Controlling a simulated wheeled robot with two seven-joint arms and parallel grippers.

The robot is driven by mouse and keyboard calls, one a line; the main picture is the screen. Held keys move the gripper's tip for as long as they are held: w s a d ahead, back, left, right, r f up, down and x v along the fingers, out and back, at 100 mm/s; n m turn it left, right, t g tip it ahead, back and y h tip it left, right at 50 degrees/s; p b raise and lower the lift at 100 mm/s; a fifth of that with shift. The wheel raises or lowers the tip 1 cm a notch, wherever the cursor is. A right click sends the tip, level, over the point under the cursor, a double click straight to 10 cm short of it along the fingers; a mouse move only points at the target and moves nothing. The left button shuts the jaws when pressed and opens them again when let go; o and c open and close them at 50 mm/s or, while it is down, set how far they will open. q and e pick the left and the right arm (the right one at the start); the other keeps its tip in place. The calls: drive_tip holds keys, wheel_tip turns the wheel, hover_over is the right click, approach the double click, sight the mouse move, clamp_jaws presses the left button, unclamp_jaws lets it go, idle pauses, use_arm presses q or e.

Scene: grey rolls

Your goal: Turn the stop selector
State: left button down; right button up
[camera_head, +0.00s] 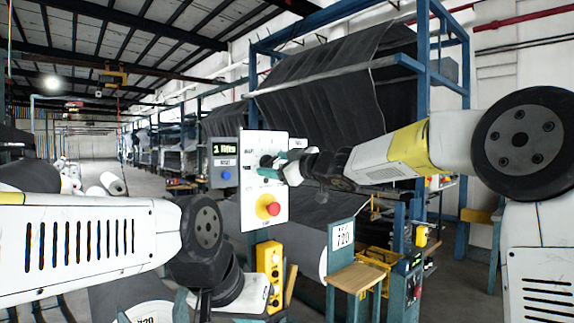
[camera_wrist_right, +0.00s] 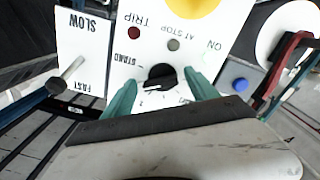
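The stop selector is a black rotary knob (camera_wrist_right: 161,76) on a white control panel (camera_head: 264,140). In the right wrist view the panel appears upside down, with "STAND", "TRIP", "AT STOP" and "ON" lettering. My right gripper (camera_head: 284,164) is at the panel in the head view. In the right wrist view its two teal fingertips stand on either side of the knob, with a visible gap to it. In the head view the gripper partly hides the knob. My left gripper is low at the bottom left, largely hidden by its own wrist and cut off by the frame edge.
A red button on a yellow base (camera_head: 268,206) sits lower on the panel. A SLOW/FAST plate (camera_wrist_right: 82,40) with a lever is beside it. A display box with a blue button (camera_head: 225,174) adjoins the panel. A yellow button box (camera_head: 270,262) and a wooden stool (camera_head: 356,277) stand below.

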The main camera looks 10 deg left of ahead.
drive_tip(key=v, duration=0.8)
drive_tip(key=shift+a, duration=0.1)
